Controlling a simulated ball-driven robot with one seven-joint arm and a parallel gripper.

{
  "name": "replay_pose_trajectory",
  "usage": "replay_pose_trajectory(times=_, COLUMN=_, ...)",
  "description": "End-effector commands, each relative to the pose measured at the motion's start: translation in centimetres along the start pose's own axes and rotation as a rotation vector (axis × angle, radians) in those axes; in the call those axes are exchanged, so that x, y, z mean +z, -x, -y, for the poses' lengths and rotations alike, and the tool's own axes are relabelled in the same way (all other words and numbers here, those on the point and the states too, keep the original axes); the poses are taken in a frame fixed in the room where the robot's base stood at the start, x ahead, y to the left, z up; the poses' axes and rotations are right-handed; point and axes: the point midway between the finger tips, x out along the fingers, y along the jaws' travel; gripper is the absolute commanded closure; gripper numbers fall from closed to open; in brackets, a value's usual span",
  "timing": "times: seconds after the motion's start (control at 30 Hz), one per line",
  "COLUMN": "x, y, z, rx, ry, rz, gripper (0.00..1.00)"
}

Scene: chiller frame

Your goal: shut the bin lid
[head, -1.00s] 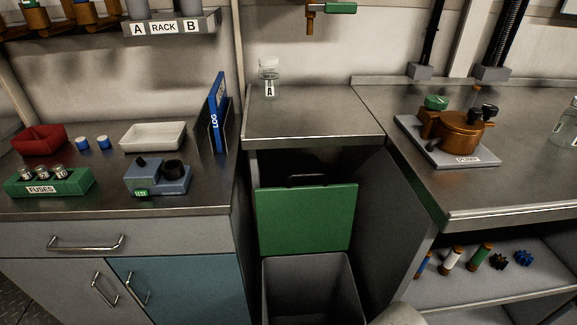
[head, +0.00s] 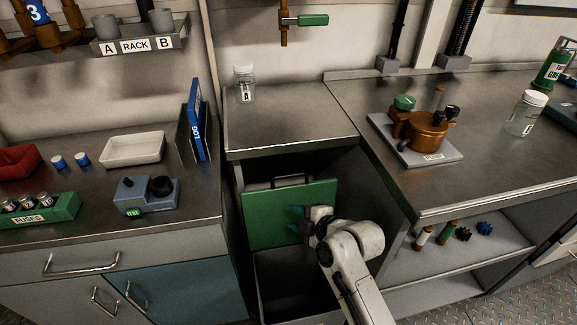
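The bin (head: 292,292) is a dark grey open box standing in the recess below the middle counter. Its green lid (head: 272,208) stands raised and tilted at the back of the bin, with a dark handle (head: 292,181) along its top edge. My gripper (head: 296,218) is in front of the lid's lower right part, its greenish fingertips pointing left. I cannot tell whether it touches the lid or whether the fingers are apart. My arm covers the right part of the bin.
The recess is narrow, with a cabinet door (head: 190,285) on its left and an open shelf (head: 455,262) on its right. The middle counter (head: 285,125) overhangs the lid. A jar (head: 244,85) and a pump (head: 425,130) stand on the counters.

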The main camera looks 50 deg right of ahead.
Motion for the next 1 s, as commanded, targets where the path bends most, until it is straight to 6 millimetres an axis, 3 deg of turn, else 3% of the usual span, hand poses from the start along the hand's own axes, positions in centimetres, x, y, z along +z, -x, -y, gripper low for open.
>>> replay_pose_trajectory(times=0.03, x=0.4, y=0.2, z=-2.8, rx=0.064, ry=0.063, rz=0.004, gripper=0.62)
replay_pose_trajectory(times=0.1, x=1.0, y=0.1, z=-5.1, rx=0.135, ry=0.144, rz=0.012, gripper=0.62)
replay_pose_trajectory(times=0.23, x=1.8, y=0.1, z=-7.6, rx=0.211, ry=0.238, rz=0.032, gripper=0.62)
replay_pose_trajectory(times=0.43, x=2.1, y=-0.8, z=-8.6, rx=0.24, ry=0.275, rz=0.041, gripper=0.62)
replay_pose_trajectory(times=0.8, x=2.1, y=-5.8, z=-9.7, rx=0.236, ry=0.273, rz=0.041, gripper=0.62)
replay_pose_trajectory(times=1.0, x=2.1, y=-7.1, z=-10.0, rx=0.236, ry=0.273, rz=0.04, gripper=0.62)
